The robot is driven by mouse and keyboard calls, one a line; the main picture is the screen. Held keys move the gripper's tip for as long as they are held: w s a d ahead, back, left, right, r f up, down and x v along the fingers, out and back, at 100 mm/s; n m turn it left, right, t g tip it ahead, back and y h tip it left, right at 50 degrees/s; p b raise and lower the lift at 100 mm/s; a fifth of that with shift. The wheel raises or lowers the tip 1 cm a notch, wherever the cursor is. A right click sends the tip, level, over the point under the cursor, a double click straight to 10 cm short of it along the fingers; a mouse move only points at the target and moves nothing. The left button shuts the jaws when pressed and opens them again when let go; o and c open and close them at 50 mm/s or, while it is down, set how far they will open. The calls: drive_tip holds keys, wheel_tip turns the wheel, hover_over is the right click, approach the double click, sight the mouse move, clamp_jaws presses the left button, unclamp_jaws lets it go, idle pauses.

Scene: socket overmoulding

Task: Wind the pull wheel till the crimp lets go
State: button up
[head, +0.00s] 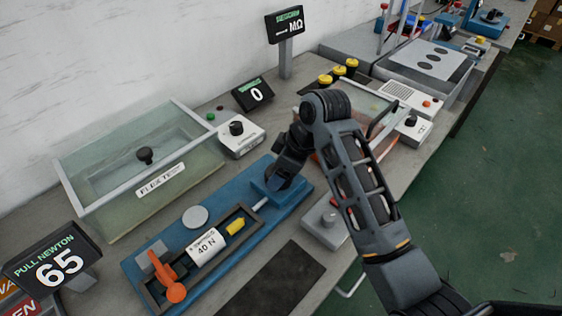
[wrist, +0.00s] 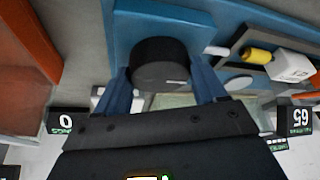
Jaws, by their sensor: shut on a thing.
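The pull tester is a long blue bench fixture (head: 132,268) in the head view. It carries a white block marked 40 N (head: 208,246), a yellow piece (head: 236,227), an orange clamp (head: 174,291) and a rod toward its right end. The pull display (head: 55,265) reads 65 newton. My gripper (head: 278,183) is at the fixture's right end, where it mostly hides the wheel in the head view. In the wrist view, my blue fingers (wrist: 168,85) are shut on a round black wheel (wrist: 160,62), one on each side. The crimp itself is too small to make out.
A clear flux test tank (head: 125,165) stands behind the fixture. A small display (head: 253,94) reads 0 and a white knob box (head: 240,135) stands below it. A grey block with a knob (head: 328,222) and a dark mat (head: 270,283) lie in front.

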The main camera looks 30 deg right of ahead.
drive_tip(key=shift+s+m+h+p, duration=0.1)
drive_tip(key=shift+m+h+p, duration=0.2)
drive_tip(key=shift+m+p, duration=0.6)
drive_tip(key=o, duration=1)
drive_tip(key=shift+r, duration=0.15)
drive_tip(key=v, duration=0.7)
drive_tip(key=shift+s+r+b, duration=0.2)
drive_tip(key=shift+s+b, duration=0.05)
drive_tip(key=shift+b, duration=0.1)
drive_tip(key=shift+s, duration=0.1)
